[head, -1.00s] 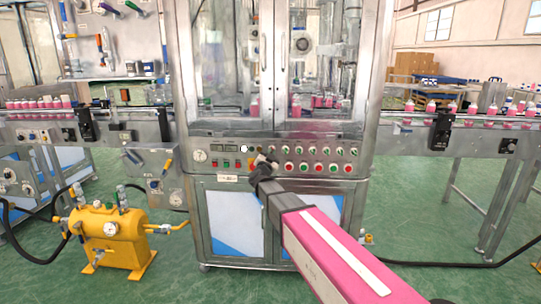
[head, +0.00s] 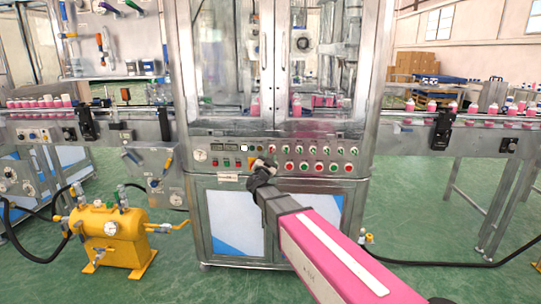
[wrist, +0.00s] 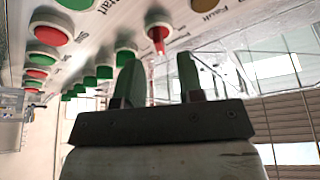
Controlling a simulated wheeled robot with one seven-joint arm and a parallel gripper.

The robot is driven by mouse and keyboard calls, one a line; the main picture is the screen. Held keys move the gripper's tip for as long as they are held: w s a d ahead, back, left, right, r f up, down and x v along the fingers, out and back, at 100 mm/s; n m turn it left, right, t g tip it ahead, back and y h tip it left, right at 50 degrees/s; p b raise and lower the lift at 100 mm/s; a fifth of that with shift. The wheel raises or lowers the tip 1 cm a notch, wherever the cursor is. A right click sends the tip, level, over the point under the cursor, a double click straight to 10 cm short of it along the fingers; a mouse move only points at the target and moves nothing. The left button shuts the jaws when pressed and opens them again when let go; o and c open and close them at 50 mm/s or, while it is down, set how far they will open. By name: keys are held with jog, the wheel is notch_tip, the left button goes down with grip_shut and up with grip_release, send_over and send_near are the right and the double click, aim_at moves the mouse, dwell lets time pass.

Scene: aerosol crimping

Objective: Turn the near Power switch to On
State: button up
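My gripper (head: 262,164) is at the front control panel (head: 340,153) of the crimping machine, among its buttons. In the wrist view my gripper (wrist: 162,75) is open, its two dark green fingers apart with nothing between them. A red switch with a raised handle (wrist: 158,37) is on the panel just beyond the fingertips, roughly in line with the gap between them. No Power label is readable, so I cannot confirm that it is the Power switch or read its setting. In the head view my gripper covers that part of the panel.
Red buttons (wrist: 47,34) and several green buttons line the panel close by, with an amber one (wrist: 204,5) beside the switch. A yellow tank (head: 110,237) stands on the floor at left. Conveyors with pink cans flank the machine.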

jog(key=v, duration=0.7)
jog(key=shift+s, duration=0.2)
jog(key=shift+f, duration=0.1)
jog(key=s+d+f+n+g+y, duration=0.35)
jog(key=d+f+n+g, duration=0.2)
jog(key=f, duration=0.35)
jog(key=s+d+f+n+g+y, duration=0.3)
jog(key=d+f+n+g+y, duration=0.25)
jog(key=f, duration=0.35)
jog(key=s+d+f+g+h, duration=0.1)
jog(key=s+d+f+g, duration=0.1)
jog(key=s+d, duration=0.3)
jog(key=s+d+f+m+g+h, duration=0.1)
jog(key=s+d+f+g, duration=0.2)
jog(key=s+d+g, duration=0.1)
jog(key=s+d+f+g+h, duration=0.1)
jog(key=s+d+f+g, duration=0.1)
jog(key=s+d+g, duration=0.2)
jog(key=s+d, duration=0.2)
jog(key=s, duration=0.1)
jog(key=shift+s+f+m+h, duration=0.3)
jog(key=shift+s+f+h, duration=0.05)
jog(key=shift+f+h, duration=0.05)
jog(key=shift+d, duration=0.1)
